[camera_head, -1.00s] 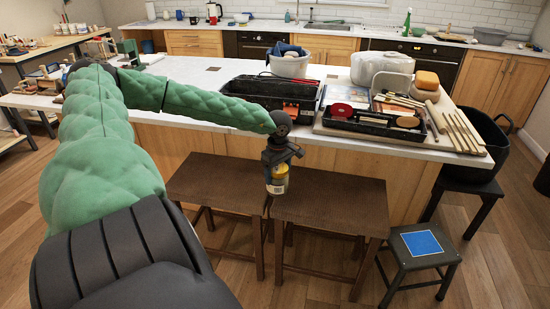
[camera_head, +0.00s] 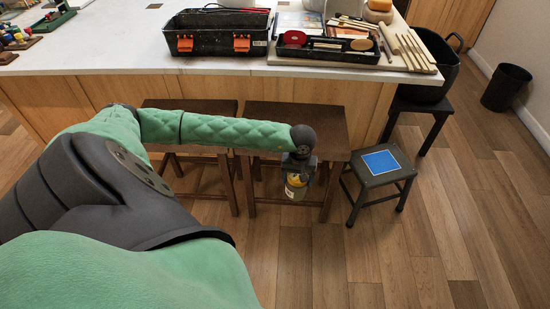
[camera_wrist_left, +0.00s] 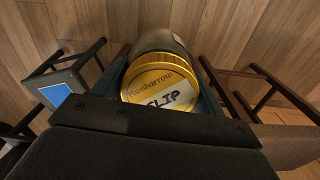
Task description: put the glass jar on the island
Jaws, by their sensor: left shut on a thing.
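The glass jar (camera_head: 295,187) has a yellow lid and a pale label. It hangs below my left gripper (camera_head: 298,170), which is shut on it, in front of the brown stools. In the left wrist view the jar (camera_wrist_left: 160,75) shows its gold lid, with "SLIP" written on a white label, between the fingers. The island (camera_head: 120,50) has a white top and wooden sides, and it stands behind the stools. The jar is lower than the island top and apart from it. My right gripper is in neither view.
Two brown stools (camera_head: 297,120) stand against the island's front. A small stool with a blue square (camera_head: 381,162) stands at right. A black toolbox (camera_head: 215,38) and a board with a tool tray (camera_head: 325,46) occupy the island's right part; its left-middle top is clear (camera_head: 110,30).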

